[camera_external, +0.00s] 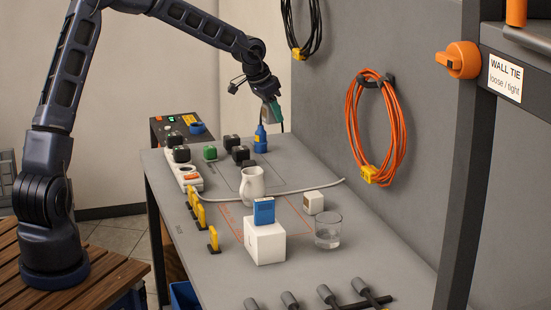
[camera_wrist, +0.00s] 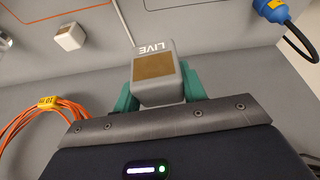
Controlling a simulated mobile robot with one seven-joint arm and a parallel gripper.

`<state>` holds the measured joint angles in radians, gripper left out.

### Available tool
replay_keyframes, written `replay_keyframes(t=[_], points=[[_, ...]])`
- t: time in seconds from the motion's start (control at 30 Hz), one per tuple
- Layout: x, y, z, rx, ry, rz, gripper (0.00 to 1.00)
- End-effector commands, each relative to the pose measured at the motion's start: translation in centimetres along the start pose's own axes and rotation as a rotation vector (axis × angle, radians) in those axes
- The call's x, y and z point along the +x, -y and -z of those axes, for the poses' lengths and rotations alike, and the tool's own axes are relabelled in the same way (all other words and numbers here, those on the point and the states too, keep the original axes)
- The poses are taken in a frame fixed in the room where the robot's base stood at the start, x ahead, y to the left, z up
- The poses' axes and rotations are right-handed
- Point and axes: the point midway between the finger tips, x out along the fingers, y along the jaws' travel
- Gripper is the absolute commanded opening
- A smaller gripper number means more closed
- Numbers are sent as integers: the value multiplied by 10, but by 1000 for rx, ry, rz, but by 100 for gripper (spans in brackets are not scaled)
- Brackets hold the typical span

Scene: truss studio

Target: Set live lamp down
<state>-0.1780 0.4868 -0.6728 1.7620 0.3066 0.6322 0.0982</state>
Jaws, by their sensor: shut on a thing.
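The live lamp (camera_wrist: 155,78) is a small pale cube with a brown face and the word LIVE on it. My gripper (camera_wrist: 158,92) is shut on it, with a teal finger on either side. In the external view my gripper (camera_external: 272,109) is above the far end of the grey table (camera_external: 222,262), near the back wall. The lamp cannot be clearly made out there. A blue plug-like piece (camera_external: 261,138) stands on the table just below the gripper.
A similar pale cube with a brown top (camera_external: 313,202) sits on the table. A white jug (camera_external: 252,186), a blue box on a white block (camera_external: 265,243) and a glass (camera_external: 328,231) stand nearby. An orange cable coil (camera_external: 376,128) hangs on the wall.

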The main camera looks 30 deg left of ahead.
Motion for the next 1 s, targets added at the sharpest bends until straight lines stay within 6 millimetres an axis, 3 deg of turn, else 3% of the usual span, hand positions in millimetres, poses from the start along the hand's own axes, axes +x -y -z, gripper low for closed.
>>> replay_keyframes(t=[0.03, 0.2, 0.43, 0.67, 1.0], points=[[-5, 22, -10, -31, 0, 16, 18], [-21, 84, -46, -132, 0, 56, 18], [-39, 142, -87, -237, -6, 98, 18], [-43, 162, -105, -277, -7, 112, 18], [17, 163, -130, -278, -6, 111, 18]])
